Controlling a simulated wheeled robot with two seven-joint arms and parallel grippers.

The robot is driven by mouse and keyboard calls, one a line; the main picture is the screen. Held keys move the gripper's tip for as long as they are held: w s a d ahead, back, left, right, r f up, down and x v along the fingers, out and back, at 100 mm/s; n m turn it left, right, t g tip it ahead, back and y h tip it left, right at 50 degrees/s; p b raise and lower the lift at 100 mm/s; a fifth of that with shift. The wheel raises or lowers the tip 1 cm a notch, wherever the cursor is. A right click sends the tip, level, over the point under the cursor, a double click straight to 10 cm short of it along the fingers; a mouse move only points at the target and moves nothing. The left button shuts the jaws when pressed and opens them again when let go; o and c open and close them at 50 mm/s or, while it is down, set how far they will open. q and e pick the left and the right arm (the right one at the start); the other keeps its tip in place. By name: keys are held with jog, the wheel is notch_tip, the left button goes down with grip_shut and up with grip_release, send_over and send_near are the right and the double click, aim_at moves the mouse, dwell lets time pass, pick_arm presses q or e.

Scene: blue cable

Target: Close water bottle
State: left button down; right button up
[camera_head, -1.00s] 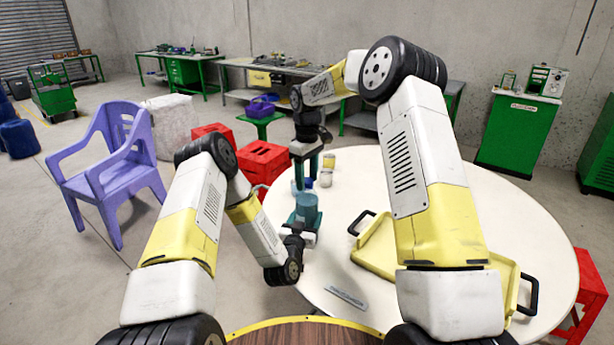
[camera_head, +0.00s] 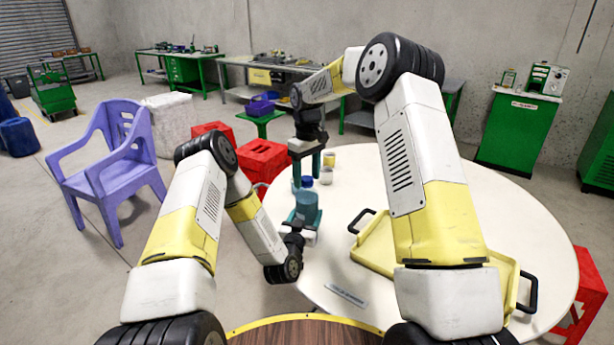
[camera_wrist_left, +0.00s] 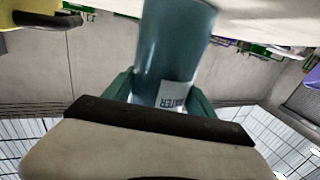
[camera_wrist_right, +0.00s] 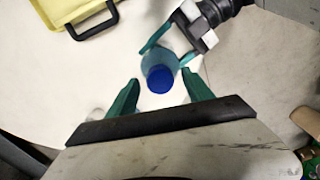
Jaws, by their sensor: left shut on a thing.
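A teal water bottle (camera_head: 306,207) stands upright above the near left edge of the round table. My left gripper (camera_head: 302,225) is shut on its lower body, and the bottle with its WATER label shows in the left wrist view (camera_wrist_left: 172,45). A dark blue cap (camera_head: 307,182) shows at the bottle's top; it also shows in the right wrist view (camera_wrist_right: 159,80). I cannot tell whether it is tight. My right gripper (camera_wrist_right: 160,77) points down over the bottle, its fingers open on either side of the cap with gaps showing.
A yellow tray (camera_head: 375,250) with black handles lies on the white round table (camera_head: 500,195), partly behind my right arm. A small pale jar (camera_head: 326,178) and a yellow one (camera_head: 329,160) stand behind the bottle. A label plate (camera_head: 347,294) lies near the front edge.

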pick_arm(q)
jog(key=shift+c, duration=1.1)
grip_release()
pick_arm(e)
notch_tip(320, 180, up, 12)
pick_arm(q)
jog(key=v, duration=0.7)
jog(key=shift+s+a, duration=0.15)
jog(key=shift+s, duration=0.25)
